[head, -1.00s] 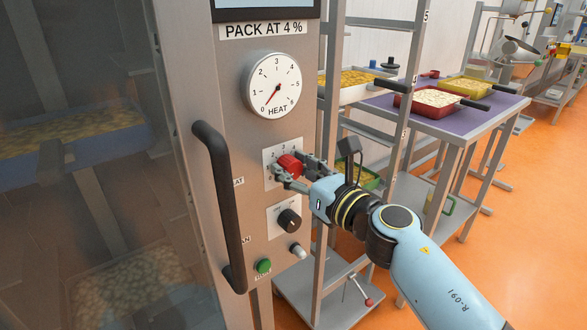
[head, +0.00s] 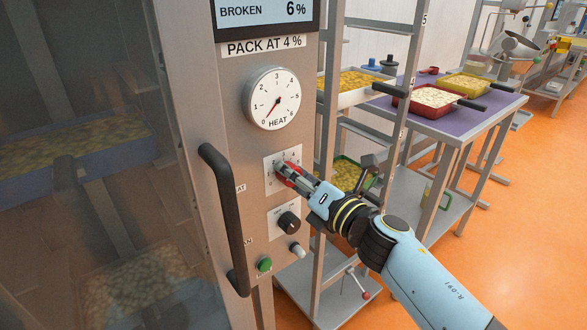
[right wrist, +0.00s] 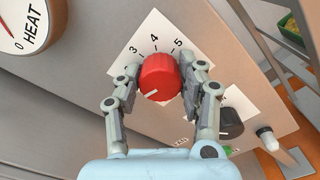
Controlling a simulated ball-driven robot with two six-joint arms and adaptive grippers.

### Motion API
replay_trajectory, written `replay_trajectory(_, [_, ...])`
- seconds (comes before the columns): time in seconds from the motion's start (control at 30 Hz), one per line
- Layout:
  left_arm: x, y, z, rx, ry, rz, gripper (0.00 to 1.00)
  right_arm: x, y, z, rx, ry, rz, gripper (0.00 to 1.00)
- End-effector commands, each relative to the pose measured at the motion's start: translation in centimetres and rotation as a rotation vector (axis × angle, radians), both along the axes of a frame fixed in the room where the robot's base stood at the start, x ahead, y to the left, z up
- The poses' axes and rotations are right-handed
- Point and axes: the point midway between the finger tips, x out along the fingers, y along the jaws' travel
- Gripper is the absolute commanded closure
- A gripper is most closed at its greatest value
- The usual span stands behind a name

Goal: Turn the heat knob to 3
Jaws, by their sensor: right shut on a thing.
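The red heat knob (head: 288,173) sits on a white number plate (head: 270,182) on the steel machine front. In the right wrist view the red knob (right wrist: 158,77) lies between the two fingers of my right gripper (right wrist: 157,88), which is shut on it. The numbers 3, 4 and 5 show above the knob, and its white mark points to the lower left, away from them; the number at the mark is hidden. In the head view my right gripper (head: 287,172) covers part of the knob and plate. My left gripper is in no view.
The heat dial (head: 273,98) above has its red needle near 0. A black knob (head: 289,221), green button (head: 265,264) and grey knob (head: 296,250) sit below. A black door handle (head: 224,218) stands left; a rack post (head: 327,160) stands close right.

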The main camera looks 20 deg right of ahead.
Motion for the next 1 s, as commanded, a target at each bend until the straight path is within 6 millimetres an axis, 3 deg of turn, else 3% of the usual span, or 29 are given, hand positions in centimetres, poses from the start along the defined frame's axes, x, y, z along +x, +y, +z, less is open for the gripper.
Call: replay_trajectory(1.0, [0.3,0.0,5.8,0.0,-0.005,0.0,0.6,0.0,-0.1,-0.1,0.902,0.33,-0.002,0.93])
